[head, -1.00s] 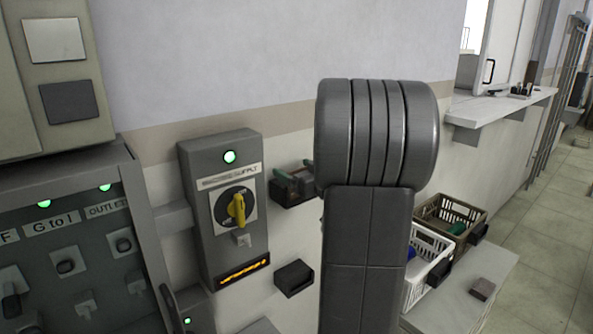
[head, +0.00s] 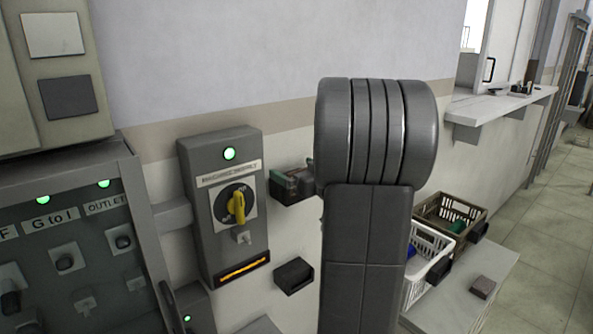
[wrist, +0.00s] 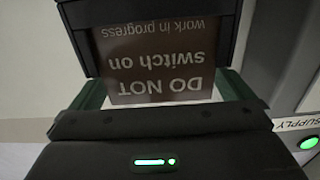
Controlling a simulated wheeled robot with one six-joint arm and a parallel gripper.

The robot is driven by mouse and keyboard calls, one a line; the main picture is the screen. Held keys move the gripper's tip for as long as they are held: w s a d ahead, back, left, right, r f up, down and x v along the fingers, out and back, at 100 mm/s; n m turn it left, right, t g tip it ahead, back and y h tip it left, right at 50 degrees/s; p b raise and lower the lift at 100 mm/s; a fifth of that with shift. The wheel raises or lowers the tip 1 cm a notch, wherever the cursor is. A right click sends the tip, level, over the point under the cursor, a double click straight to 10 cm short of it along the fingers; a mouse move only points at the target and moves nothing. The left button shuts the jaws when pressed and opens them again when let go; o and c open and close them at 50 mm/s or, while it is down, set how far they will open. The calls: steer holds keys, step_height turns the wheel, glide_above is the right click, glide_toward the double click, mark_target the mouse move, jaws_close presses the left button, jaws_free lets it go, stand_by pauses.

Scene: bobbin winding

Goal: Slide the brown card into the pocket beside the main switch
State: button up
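The brown card shows in the wrist view (wrist: 155,60), its white words "DO NOT switch on" upside down. It sits between the green-lined fingers of my gripper (wrist: 160,90), which appears shut on it; the exact contact is hidden. In the head view my gripper (head: 292,180) is close to the wall, right of the main switch (head: 236,206), partly behind my arm. A black pocket (head: 293,277) is on the wall below my gripper, beside the lower part of the switch box. I see no card in it.
The grey switch box (head: 222,150) stands out from the wall, left of my gripper. A control cabinet (head: 75,215) is further left.

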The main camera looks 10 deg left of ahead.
steer(key=b+v, duration=0.2)
steer(key=v, duration=1.1)
steer(key=shift+s+d, duration=0.25)
steer(key=shift+d, duration=0.05)
steer(key=p+x, duration=0.2)
steer(key=x, duration=1.2)
steer(key=shift+d+r, duration=0.1)
steer(key=shift+d, duration=0.05)
